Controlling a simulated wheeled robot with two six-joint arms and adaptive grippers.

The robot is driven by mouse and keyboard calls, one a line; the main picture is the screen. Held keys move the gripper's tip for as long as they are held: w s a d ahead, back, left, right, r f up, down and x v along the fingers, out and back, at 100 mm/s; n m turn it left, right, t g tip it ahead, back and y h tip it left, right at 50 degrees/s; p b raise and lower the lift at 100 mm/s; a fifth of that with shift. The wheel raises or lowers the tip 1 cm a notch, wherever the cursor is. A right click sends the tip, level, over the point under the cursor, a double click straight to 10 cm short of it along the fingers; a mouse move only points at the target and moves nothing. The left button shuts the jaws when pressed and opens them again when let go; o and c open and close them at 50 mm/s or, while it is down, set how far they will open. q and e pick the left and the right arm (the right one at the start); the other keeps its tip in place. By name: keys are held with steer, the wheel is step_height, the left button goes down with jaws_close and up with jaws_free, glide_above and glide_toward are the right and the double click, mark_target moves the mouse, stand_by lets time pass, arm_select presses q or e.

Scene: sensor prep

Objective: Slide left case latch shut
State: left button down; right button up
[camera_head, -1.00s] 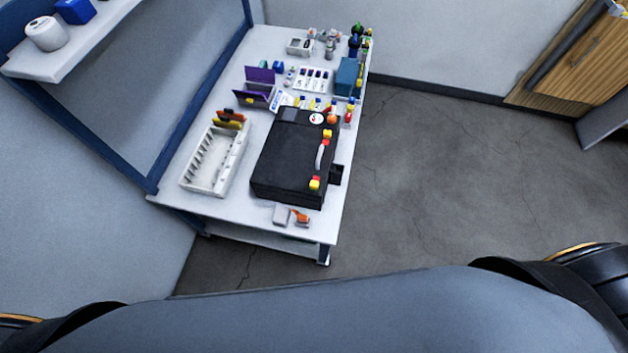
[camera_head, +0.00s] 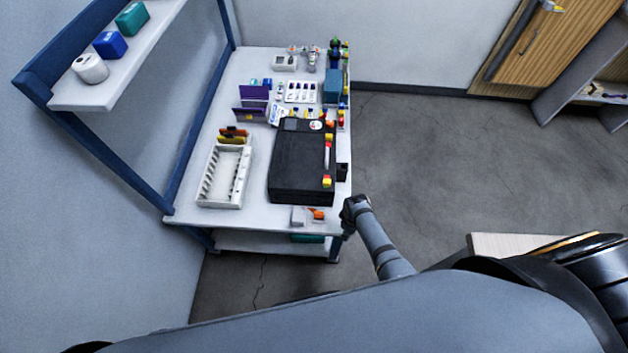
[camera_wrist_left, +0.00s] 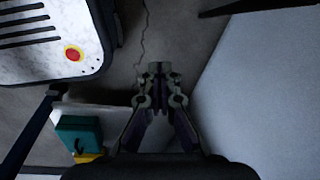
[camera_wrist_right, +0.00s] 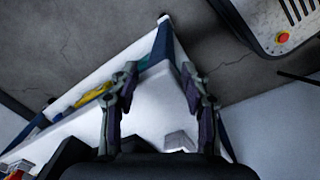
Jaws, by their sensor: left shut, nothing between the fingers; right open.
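A black case (camera_head: 298,165) lies closed on the white table in the head view. Whether either latch is slid shut is too small to tell. My right gripper (camera_head: 351,207) is beside the table's near right corner, apart from the case; in the right wrist view (camera_wrist_right: 160,75) its fingers are spread and empty. My left gripper (camera_wrist_left: 158,72) shows only in its wrist view, shut and empty, over the floor.
A white slotted rack (camera_head: 223,177) stands left of the case. A small grey and orange item (camera_head: 309,215) lies at the table's near edge. Purple, blue and several small items crowd the far end. A wall shelf (camera_head: 100,85) is at left. Floor right of the table is clear.

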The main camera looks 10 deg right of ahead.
mark_target(327, 181)
steer(key=w+a+r+n, duration=0.1)
steer(key=w+r, duration=0.3)
steer(key=r, duration=0.1)
steer(key=w+a+r+n+p, duration=0.1)
steer(key=w+r, duration=0.2)
steer(key=r, duration=0.3)
steer(key=w+a+r+n+p, duration=0.1)
steer(key=w+r+n, duration=0.1)
steer(key=w+r, duration=0.2)
steer(key=shift+w+a+r+y, duration=0.15)
steer(key=shift+a+r, duration=0.05)
steer(key=shift+r, duration=0.2)
steer(key=shift+w+a+r+y, duration=0.15)
steer(key=shift+r, duration=0.2)
step_height(327, 181, up, 9)
steer(key=w+a+n+p, duration=0.1)
steer(key=w+a+n, duration=0.1)
steer(key=a+n, duration=0.1)
steer(key=f, duration=0.7)
steer(key=d+f, duration=0.1)
steer(key=f, duration=0.2)
steer(key=shift+w+f, duration=0.1)
steer(key=shift+f, duration=0.1)
arm_select(q)
steer(key=d+r, duration=0.2)
steer(key=r, duration=0.1)
steer(key=shift+w+d+r, duration=0.2)
steer(key=shift+w, duration=0.15)
arm_select(e)
jaws_close()
